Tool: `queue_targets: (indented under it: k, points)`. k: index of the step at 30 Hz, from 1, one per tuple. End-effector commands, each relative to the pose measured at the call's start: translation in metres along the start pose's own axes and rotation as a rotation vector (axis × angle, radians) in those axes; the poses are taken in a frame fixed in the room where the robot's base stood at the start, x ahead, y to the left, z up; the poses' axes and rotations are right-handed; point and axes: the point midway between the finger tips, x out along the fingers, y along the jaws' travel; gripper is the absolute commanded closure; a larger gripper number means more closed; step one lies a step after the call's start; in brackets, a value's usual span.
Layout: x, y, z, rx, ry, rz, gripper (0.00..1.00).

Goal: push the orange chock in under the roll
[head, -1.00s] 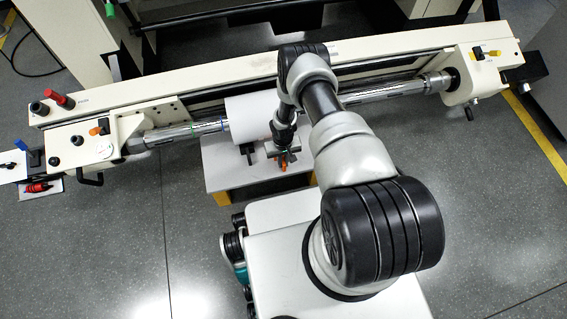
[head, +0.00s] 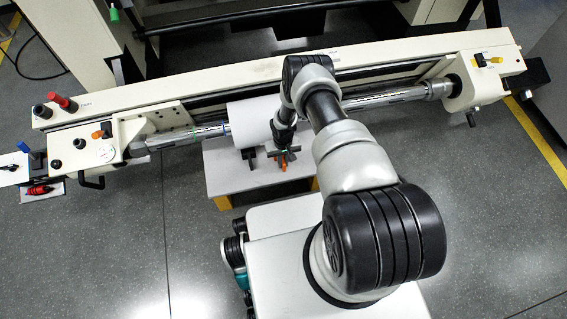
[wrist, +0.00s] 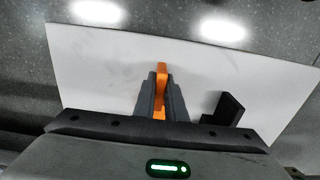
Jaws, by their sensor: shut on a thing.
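The white roll (head: 252,121) sits on a horizontal steel shaft above a low pale table (head: 226,179). My gripper (wrist: 161,88) is shut on the orange chock (wrist: 161,72), whose orange top and end show between the two dark fingers in the wrist view. In the head view the orange chock (head: 283,165) is a small patch below my gripper, over the table on the near side of the roll. My arm covers the roll's right part. I cannot tell whether the chock touches the roll.
A black chock (wrist: 228,108) stands on the table to the right of my gripper in the wrist view; in the head view it is left of the gripper, by the roll's near edge. The cream machine frame (head: 215,78) runs behind. The table's left part is bare.

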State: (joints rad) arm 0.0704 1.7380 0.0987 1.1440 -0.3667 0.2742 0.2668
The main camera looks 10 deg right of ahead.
Motion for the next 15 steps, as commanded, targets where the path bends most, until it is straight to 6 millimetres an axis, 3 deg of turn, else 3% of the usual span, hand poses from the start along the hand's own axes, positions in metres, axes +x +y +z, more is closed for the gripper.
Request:
queue_targets:
  k: [15]
  points:
    - [0.000,0.000,-0.013,0.000,0.000,0.000,1.00]
